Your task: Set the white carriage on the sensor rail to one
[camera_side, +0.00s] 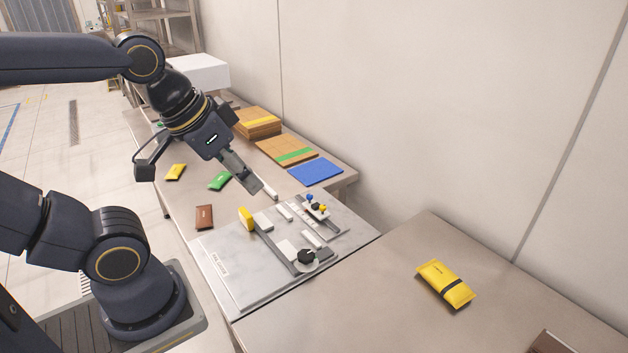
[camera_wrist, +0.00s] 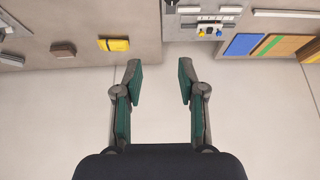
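The grey vacuum picker panel (camera_side: 232,285) lies flat on the bench in the side view. Dark slotted rails (camera_side: 271,240) run across it, with several white blocks on and beside them. A white block (camera_side: 262,221) sits near a yellow block (camera_side: 246,217) at the far left end of one rail. I cannot tell which block is the carriage, nor read any scale marks. My gripper (camera_side: 262,188) is above the panel's far edge, apart from it. In the wrist view my gripper (camera_wrist: 160,75) is open and empty, with part of the panel (camera_wrist: 178,32) at the top.
A black dial (camera_side: 306,256) and small blue and yellow knobs (camera_side: 317,208) stand up from the panel. A yellow packet (camera_side: 445,285) lies on the right bench. A brown packet (camera_side: 204,217), green packet (camera_side: 220,180) and blue sheet (camera_side: 315,172) lie around the panel. A wall stands behind.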

